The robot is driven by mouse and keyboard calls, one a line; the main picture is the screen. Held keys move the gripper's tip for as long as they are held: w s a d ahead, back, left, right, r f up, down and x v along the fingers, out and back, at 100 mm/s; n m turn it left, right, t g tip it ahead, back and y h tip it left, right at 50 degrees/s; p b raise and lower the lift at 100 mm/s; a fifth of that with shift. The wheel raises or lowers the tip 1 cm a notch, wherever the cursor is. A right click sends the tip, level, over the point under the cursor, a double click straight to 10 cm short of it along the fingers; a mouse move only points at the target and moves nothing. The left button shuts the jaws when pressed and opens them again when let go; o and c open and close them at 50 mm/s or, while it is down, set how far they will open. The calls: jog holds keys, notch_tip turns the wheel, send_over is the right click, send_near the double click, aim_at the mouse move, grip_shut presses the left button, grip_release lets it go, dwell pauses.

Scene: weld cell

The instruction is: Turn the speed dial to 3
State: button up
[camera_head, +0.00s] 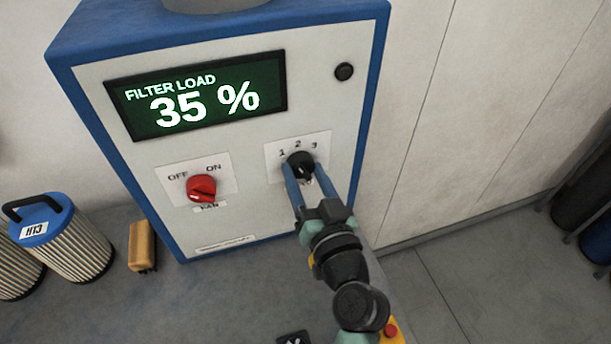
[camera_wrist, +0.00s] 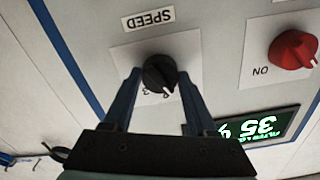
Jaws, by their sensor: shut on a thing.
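The speed dial (camera_head: 300,163) is a small black knob on a white plate on the front of the blue-edged cabinet, with 1, 2 and 3 printed in an arc above it. My gripper (camera_head: 303,183) reaches it from below right, and its two blue fingers are shut on the knob. In the wrist view the dial (camera_wrist: 159,73) sits between the fingertips, upside down, with the SPEED label (camera_wrist: 149,20) above it. Some of the numbers there are partly hidden, and I cannot tell for sure which one the dial points at.
A red fan switch (camera_head: 201,188) marked OFF and ON is left of the dial. A green display (camera_head: 197,97) above reads FILTER LOAD 35 %. A black button (camera_head: 344,71) is at upper right. A blue-capped filter (camera_head: 62,240) and an orange-brown block (camera_head: 142,246) stand at left.

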jog(key=m, duration=0.3)
jog(key=shift+m, duration=0.4)
jog(key=m, duration=0.3)
jog(key=shift+m, duration=0.3)
jog(key=m+p, duration=0.1)
jog(key=m, duration=0.2)
jog(key=shift+m, duration=0.3)
jog(key=shift+m+p, duration=0.5)
jog(key=shift+m, duration=1.2)
jog(key=o, duration=1.4)
jog(key=shift+c, duration=0.2)
